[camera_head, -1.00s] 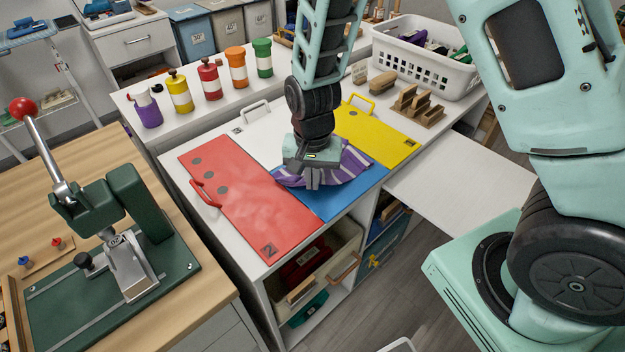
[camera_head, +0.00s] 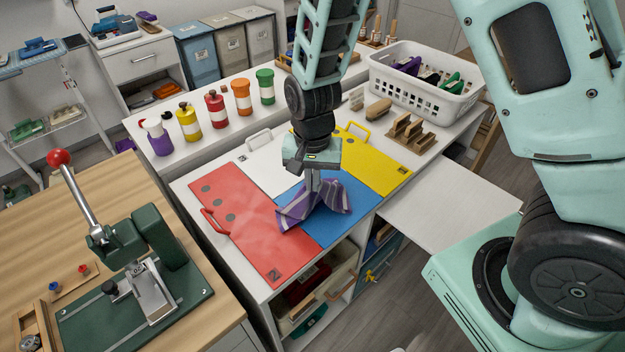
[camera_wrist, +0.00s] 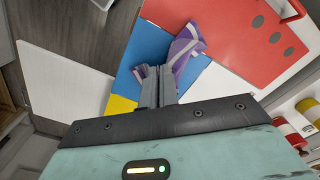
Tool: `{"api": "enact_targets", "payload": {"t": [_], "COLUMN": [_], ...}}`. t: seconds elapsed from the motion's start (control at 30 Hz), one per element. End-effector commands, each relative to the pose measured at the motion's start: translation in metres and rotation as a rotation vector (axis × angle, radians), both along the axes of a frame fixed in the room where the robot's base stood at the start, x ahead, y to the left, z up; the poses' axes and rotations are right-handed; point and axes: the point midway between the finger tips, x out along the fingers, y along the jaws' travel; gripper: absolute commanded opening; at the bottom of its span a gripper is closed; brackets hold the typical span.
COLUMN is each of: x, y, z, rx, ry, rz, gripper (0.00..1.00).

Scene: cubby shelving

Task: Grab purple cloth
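The purple cloth (camera_head: 308,207) has pale stripes and is bunched up at the blue panel, its left part reaching the red panel. My gripper (camera_head: 313,190) points down over it, and the cloth rises to the fingertips in a peak. In the wrist view the fingers (camera_wrist: 158,88) are close together, with cloth (camera_wrist: 185,52) showing on both sides of them. The gripper is shut on the cloth. The cloth's lower folds appear to hang at or just above the panel; I cannot tell whether they touch.
Red (camera_head: 240,225), white (camera_head: 262,165), blue (camera_head: 345,215) and yellow (camera_head: 375,160) panels cover the cabinet top. Several coloured bottles (camera_head: 215,110) stand behind at left. A white basket (camera_head: 425,95) and wooden blocks (camera_head: 410,135) are at back right. A green lever press (camera_head: 130,260) stands at left.

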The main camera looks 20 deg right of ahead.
Motion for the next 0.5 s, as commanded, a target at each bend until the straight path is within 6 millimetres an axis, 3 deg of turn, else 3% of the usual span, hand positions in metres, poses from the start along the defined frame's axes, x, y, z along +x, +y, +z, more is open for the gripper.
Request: {"api": "enact_targets", "payload": {"t": [0.03,0.2,0.5], "x": [0.0,0.0,0.0], "y": [0.0,0.0,0.0], "z": [0.02,0.05,0.07], "rx": [0.0,0.0,0.0], "ry": [0.0,0.0,0.0], "rz": [0.0,0.0,0.0], "gripper": [0.0,0.0,0.0]}}
